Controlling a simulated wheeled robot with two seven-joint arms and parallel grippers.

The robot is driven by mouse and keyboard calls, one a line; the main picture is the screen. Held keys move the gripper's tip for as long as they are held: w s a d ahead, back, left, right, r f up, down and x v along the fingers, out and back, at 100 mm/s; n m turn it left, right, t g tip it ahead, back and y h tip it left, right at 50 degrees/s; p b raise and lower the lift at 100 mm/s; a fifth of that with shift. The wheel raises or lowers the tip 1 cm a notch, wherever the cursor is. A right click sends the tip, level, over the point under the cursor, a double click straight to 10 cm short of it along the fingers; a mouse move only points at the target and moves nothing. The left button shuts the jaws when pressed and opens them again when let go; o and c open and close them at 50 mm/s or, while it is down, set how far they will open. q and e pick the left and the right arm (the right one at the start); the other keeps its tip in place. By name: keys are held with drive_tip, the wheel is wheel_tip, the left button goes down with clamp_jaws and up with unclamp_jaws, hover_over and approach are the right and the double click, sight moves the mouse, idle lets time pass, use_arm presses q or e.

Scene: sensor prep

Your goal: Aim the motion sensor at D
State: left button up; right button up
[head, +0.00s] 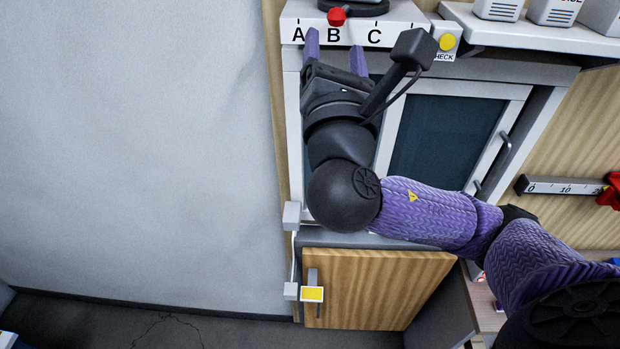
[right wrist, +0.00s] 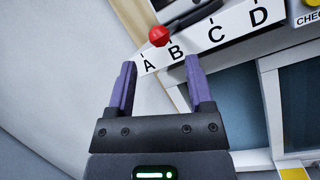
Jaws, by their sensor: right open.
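The motion sensor (head: 357,8) is a dark rounded piece with a red ball (head: 337,16) at its front, cut off by the top edge of the head view. It sits on a white lettered plate (head: 352,35). In the head view the red ball is just above B; in the right wrist view the ball (right wrist: 158,36) appears between A and B. D (right wrist: 260,16) shows in the right wrist view; in the head view my arm hides it. My right gripper (head: 335,47) is open and empty, its fingers just below the plate near A and B. My left gripper is out of view.
A yellow CHECK button (head: 447,42) is right of the plate. Below is a glass-fronted cabinet door (head: 445,135) with a handle. A numbered rail (head: 565,187) with a red slider is at right. A yellow-marked switch (head: 312,294) is low down. The wall at left is bare.

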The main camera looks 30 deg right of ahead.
use_arm(q)
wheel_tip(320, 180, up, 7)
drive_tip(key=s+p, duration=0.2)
drive_tip(key=p, duration=0.3)
use_arm(e)
drive_tip(key=s+d+r+b+v, duration=0.1)
drive_tip(key=b+v, duration=0.1)
drive_tip(key=v, duration=0.3)
use_arm(q)
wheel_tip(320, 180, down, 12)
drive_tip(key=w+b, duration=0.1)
drive_tip(key=b, duration=0.8)
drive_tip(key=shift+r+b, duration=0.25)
drive_tip(key=shift+b, duration=0.05)
use_arm(e)
drive_tip(key=w+f+g+y, duration=0.1)
drive_tip(key=w+f, duration=0.3)
drive_tip(key=f, duration=0.9)
drive_tip(key=w+f+m+g+y, duration=0.1)
drive_tip(key=w+f+g+y, duration=0.1)
drive_tip(key=f, duration=1.1)
drive_tip(key=shift+w+d+g+y, duration=0.3)
drive_tip(key=shift+w+g, duration=0.2)
drive_tip(key=shift+w, duration=0.55)
